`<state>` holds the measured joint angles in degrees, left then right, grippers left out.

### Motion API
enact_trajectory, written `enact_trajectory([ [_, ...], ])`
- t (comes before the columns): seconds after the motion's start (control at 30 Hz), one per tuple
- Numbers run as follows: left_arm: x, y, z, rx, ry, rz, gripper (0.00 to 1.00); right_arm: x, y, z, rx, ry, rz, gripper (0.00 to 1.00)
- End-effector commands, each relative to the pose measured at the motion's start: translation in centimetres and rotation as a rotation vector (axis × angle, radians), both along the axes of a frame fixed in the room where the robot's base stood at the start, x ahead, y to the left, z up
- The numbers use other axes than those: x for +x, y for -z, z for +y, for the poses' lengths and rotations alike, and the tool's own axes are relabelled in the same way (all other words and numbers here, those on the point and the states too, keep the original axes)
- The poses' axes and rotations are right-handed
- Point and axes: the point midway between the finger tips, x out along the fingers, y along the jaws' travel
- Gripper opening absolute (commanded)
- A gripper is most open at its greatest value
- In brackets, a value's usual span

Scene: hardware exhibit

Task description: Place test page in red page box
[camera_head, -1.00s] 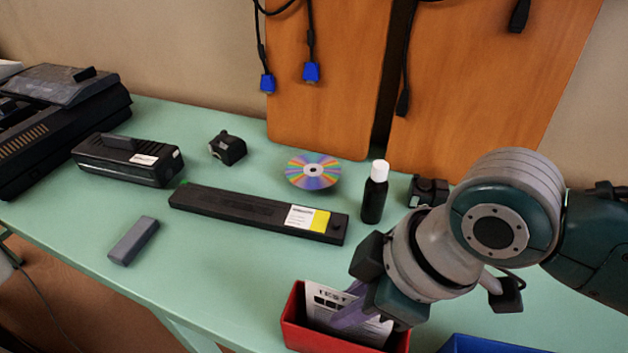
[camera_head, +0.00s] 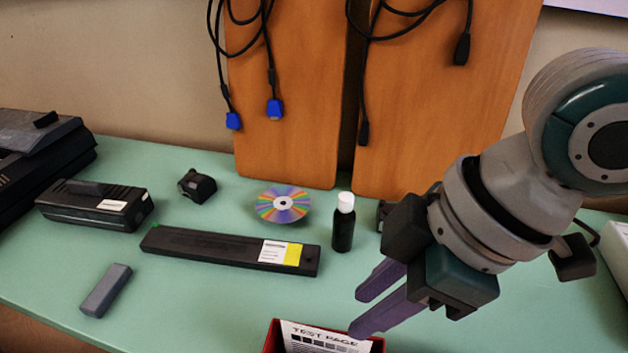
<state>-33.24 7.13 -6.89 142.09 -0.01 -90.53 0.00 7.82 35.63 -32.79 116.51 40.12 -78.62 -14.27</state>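The test page (camera_head: 318,337), a white sheet with a "TEST PAGE" heading and dark squares, stands inside the red page box (camera_head: 272,338) at the bottom edge of the view. Only the upper part of the box and page shows; the rest is cut off by the frame. My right gripper (camera_head: 360,313) is above the box, to the right of the page's top. Its two purple fingers are spread apart with nothing visible between them. My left gripper is not in view.
On the green table are a black toner cartridge (camera_head: 215,248), a bottle (camera_head: 343,228), a disc (camera_head: 283,204), a grey block (camera_head: 106,291), a black battery-like unit (camera_head: 95,206) and a small black part (camera_head: 196,186). Wooden boards with hanging cables stand behind.

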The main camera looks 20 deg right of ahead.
Motion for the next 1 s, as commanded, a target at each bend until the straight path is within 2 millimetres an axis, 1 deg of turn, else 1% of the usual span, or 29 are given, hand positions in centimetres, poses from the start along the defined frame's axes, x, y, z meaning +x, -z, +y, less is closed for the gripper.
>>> enact_trajectory([
  [0.07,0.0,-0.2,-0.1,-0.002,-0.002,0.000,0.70,-0.2,-0.7,-0.2,-0.001,0.000,0.001,0.33],
  [0.17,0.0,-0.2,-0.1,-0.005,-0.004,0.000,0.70,-1.0,-1.0,0.4,0.016,0.027,-0.001,0.33],
  [0.27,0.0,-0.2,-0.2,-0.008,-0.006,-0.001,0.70,-2.4,-0.9,1.3,0.045,0.127,-0.006,0.33],
  [0.33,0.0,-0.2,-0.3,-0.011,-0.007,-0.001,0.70,-3.6,-0.9,1.2,0.055,0.251,-0.004,0.33],
  [0.43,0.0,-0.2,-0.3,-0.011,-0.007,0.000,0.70,-5.5,-0.9,-0.6,0.037,0.460,0.010,0.33],
  [0.5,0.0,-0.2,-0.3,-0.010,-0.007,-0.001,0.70,-7.0,-0.8,-2.4,0.008,0.597,0.025,0.33],
  [0.6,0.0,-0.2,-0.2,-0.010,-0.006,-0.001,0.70,-8.9,-0.6,-4.6,-0.041,0.741,0.045,0.33],
  [0.67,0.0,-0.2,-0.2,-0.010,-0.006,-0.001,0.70,-9.6,-0.6,-5.4,-0.062,0.789,0.052,0.33],
  [0.77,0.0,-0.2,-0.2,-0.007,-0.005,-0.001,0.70,-10.0,-0.6,-6.0,-0.077,0.818,0.055,0.33],
  [1.0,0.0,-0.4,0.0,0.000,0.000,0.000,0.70,-10.0,-0.7,-5.9,-0.076,0.813,0.054,0.33],
])
